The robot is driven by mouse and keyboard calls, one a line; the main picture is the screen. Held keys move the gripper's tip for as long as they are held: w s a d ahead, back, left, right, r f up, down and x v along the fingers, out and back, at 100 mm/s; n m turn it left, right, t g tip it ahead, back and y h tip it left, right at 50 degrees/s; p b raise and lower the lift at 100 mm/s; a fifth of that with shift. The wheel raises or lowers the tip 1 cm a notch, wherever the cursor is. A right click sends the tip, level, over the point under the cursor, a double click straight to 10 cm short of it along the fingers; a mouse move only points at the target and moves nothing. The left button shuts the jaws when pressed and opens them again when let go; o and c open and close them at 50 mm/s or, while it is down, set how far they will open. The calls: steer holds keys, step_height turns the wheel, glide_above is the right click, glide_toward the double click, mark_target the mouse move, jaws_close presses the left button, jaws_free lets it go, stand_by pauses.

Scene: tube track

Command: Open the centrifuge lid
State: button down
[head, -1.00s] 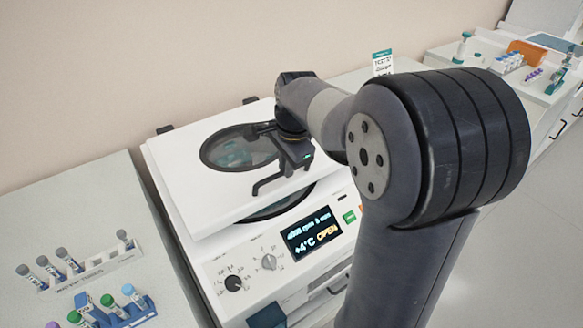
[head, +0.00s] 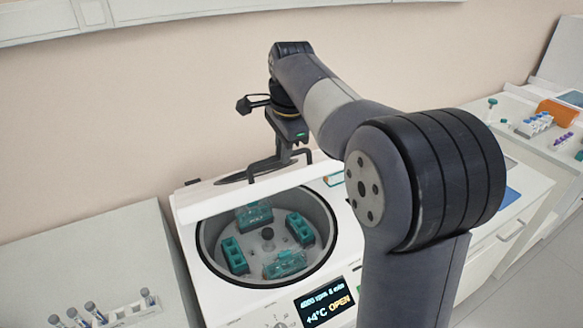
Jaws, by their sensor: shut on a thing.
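The centrifuge (head: 345,262) stands on the bench with its round bowl exposed. Its white lid (head: 222,204) is raised and tilted back, with its front edge towards me. Inside the bowl, the rotor (head: 268,250) holds several teal tube buckets. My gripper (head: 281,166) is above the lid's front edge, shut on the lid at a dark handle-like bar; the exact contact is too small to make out.
A tube rack (head: 125,312) with grey-capped tubes sits on the left bench. An orange container (head: 556,112) and tube racks stand on the far right bench. A wall ledge (head: 150,12) runs above. The back wall is close behind the lid.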

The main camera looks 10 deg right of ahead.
steer(key=shift+w+a+r, duration=0.25)
steer(key=shift+w+r, duration=0.15)
steer(key=shift+w, duration=0.2)
steer(key=shift+w+a+r, duration=0.2)
steer(key=shift+w+r, duration=0.2)
steer(key=shift+w, duration=0.2)
steer(key=c, duration=1.8)
jaws_free()
steer(key=shift+w+f, duration=0.1)
steer(key=shift+w, duration=0.05)
steer(key=shift+o, duration=0.8)
steer(key=shift+w+a+f, duration=0.15)
steer(key=shift+w, duration=0.15)
steer(key=shift+o, duration=0.9)
steer(key=shift+s+r, duration=0.1)
steer(key=shift+r, duration=0.1)
steer(key=v, duration=1)
steer(key=shift+r, duration=0.4)
steer(key=shift+c, duration=0.4)
